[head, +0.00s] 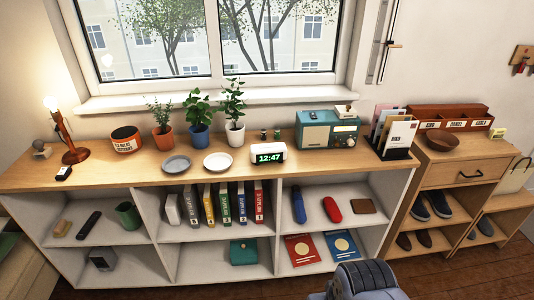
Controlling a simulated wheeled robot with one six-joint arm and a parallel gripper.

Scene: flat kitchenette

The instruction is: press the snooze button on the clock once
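The clock (268,157) is a small white block with a dark face and green digits reading 12:47. It stands upright on the wooden top of the long shelf unit, near the middle. Its face is turned toward me. The snooze button is too small to make out. My gripper is not in view. A rounded blue-grey part of my own arm shows at the bottom edge, low and to the right of the clock, well apart from it.
A white plate (218,162) lies just left of the clock, and a grey plate (177,164) farther left. Potted plants (198,133) stand behind. A teal radio (327,132) is to the right. The wooden top (227,179) in front of the clock is clear.

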